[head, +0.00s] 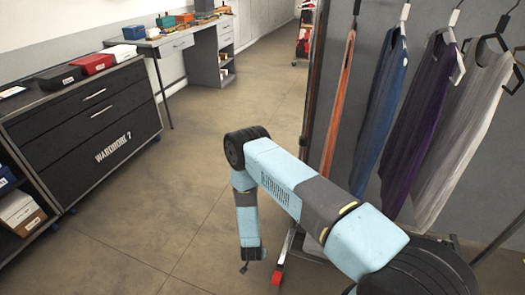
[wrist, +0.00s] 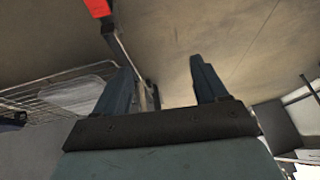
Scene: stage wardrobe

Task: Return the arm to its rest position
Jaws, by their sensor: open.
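My gripper (wrist: 162,66) shows in the wrist view with its two dark fingers spread apart and nothing between them. In the head view my light blue and grey arm reaches forward from the lower right, bends at a dark elbow joint and hangs down. The gripper end (head: 248,265) is low over the floor, and its fingers are small and mostly hidden there. No object is held.
A rack holds hanging garments, orange (head: 341,95), blue (head: 383,105), purple (head: 424,120) and grey (head: 462,130), close right of my arm. Its red-tipped foot (head: 278,275) is beside the gripper. A dark drawer cabinet (head: 85,120) stands left. Open floor (head: 190,190) lies between.

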